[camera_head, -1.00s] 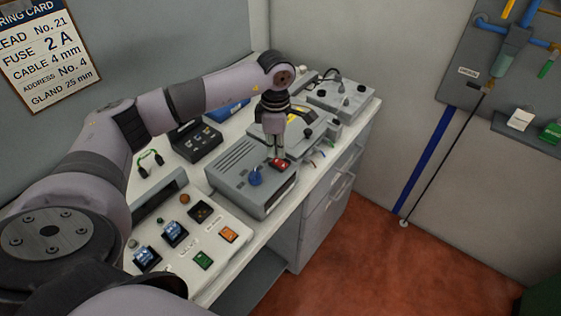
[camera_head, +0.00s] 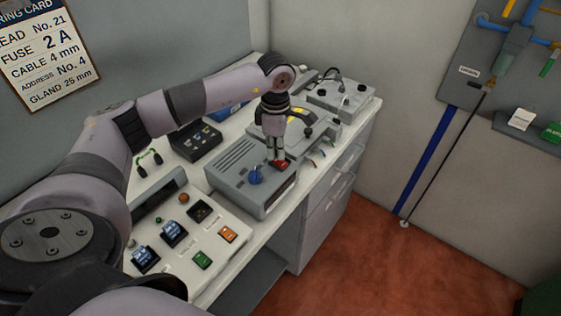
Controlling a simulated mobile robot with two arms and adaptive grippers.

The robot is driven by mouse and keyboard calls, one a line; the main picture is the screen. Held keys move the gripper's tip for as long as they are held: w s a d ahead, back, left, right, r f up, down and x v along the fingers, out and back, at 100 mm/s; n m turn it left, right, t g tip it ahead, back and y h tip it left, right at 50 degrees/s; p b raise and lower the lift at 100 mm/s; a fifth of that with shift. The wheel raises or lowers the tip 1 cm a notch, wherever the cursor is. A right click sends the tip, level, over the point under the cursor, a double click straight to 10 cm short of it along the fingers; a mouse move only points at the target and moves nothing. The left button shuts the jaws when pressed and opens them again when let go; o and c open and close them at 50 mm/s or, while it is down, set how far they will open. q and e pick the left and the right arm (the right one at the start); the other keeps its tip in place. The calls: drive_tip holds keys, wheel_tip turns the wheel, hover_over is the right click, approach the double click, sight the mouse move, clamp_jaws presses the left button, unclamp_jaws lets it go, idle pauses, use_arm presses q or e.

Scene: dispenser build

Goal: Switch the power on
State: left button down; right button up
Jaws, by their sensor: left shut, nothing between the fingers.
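A grey power supply box (camera_head: 232,175) with a vented top stands on the white bench. On its sloped front are a blue knob (camera_head: 256,174) and a red rocker switch (camera_head: 281,164). My left gripper (camera_head: 276,161) points straight down over the box, shut and empty. Its fingertips are at the red switch, against its left edge or just above it; I cannot tell whether they touch. The fingers hide a little of the switch. My right gripper is not in view.
A control panel (camera_head: 187,236) with blue, green and orange switches is at the bench's near end. A black box (camera_head: 196,140) stands to the left. Red floor lies right of the bench.

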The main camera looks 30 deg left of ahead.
sight(276, 159)
use_arm(q)
drive_tip(key=shift+s+f+b, duration=0.1)
drive_tip(key=shift+f+b, duration=0.25)
drive_tip(key=shift+f, duration=0.1)
idle(0.3)
drive_tip(key=shift+r+p, duration=0.55)
drive_tip(key=shift+r, duration=0.25)
drive_tip(key=shift+r+p, duration=1.5)
drive_tip(key=shift+r, duration=1.25)
drive_tip(key=shift+f, duration=0.1)
